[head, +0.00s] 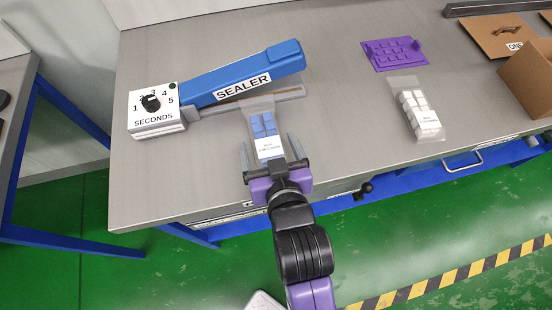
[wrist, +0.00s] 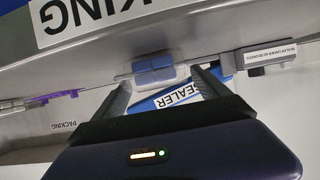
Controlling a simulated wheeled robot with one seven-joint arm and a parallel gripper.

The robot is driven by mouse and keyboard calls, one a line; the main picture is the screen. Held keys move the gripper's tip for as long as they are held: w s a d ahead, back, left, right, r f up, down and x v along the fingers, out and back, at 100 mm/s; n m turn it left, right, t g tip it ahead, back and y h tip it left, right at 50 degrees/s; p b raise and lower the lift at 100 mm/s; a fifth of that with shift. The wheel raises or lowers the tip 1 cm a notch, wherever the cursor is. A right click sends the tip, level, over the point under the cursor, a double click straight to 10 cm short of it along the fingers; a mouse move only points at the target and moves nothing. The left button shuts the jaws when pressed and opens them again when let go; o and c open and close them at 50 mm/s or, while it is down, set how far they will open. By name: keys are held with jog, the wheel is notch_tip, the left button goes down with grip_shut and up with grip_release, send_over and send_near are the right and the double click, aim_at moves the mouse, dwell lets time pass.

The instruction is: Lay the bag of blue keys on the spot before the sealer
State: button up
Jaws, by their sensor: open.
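The clear bag of blue keys (head: 264,128) lies on the grey bench just in front of the sealer (head: 244,84). Its far end reaches the sealer's base under the raised blue arm; I cannot tell if it is between the sealing bars. A white label covers its near part. My gripper (head: 269,148) is open at the near end of the bag, with one finger on each side and gaps to it. In the wrist view, the blue keys (wrist: 157,68) show just beyond my open fingertips (wrist: 158,80), with the sealer's blue arm (wrist: 172,98) close by.
A bag of white keys (head: 420,112) and a purple rack (head: 394,52) lie to the right. Cardboard boxes (head: 528,76) stand at the far right. The sealer's seconds dial (head: 151,102) is at the left. The bench is clear between the two bags.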

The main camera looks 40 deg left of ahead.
jog(key=v, duration=0.8)
jog(key=shift+s+d+r, duration=0.1)
jog(key=shift+r, duration=0.05)
jog(key=shift+d, duration=0.1)
jog(key=d+f+m+t+h, duration=0.2)
jog(key=d+f+m+h, duration=0.15)
jog(key=d, duration=0.85)
jog(key=s+d+r+m+t+h, duration=0.2)
jog(key=s+d+m+h, duration=0.1)
jog(key=s+d, duration=0.4)
jog(key=s+d+r+m+t+h, duration=0.2)
jog(key=s+d, duration=0.5)
jog(key=d, duration=0.6)
jog(key=shift+s+d+m+h, duration=0.25)
jog(key=shift+d+m+h, duration=0.15)
jog(key=shift+m+h, duration=0.4)
jog(key=shift+f, duration=0.1)
